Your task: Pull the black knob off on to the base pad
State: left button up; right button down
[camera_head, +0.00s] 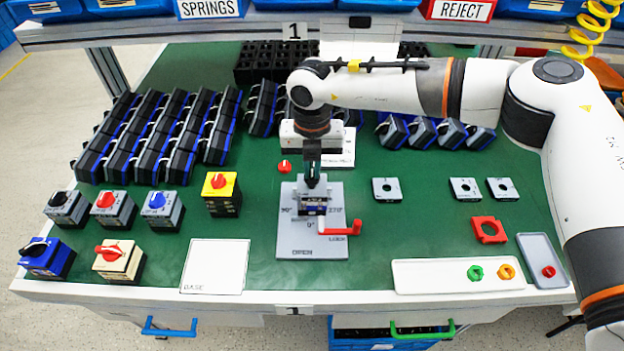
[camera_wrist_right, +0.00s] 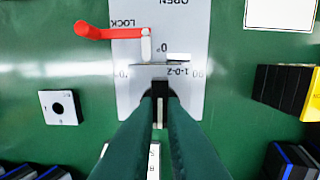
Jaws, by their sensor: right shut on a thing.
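My right gripper (camera_head: 312,184) points down at the switch body (camera_head: 313,207) clamped in the grey fixture plate (camera_head: 290,246). In the right wrist view its fingers (camera_wrist_right: 159,92) close on the black knob (camera_wrist_right: 158,86) at the switch. The fingers mostly hide the knob, and I cannot tell if it is still seated. The fixture's red lock lever (camera_head: 342,230) points right in the head view. The white base pad (camera_head: 215,266), marked BASE, is bare and lies left of the fixture. My left gripper is out of view.
Several switches with coloured knobs (camera_head: 112,208) stand on the left of the green table (camera_head: 375,240). A yellow switch (camera_head: 221,192) stands behind the base pad. Grey plates (camera_head: 386,190) and a white tray with loose knobs (camera_head: 430,276) lie to the right.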

aim_at(313, 173)
jog(key=shift+r+p, duration=1.55)
jog(key=shift+r, duration=2.05)
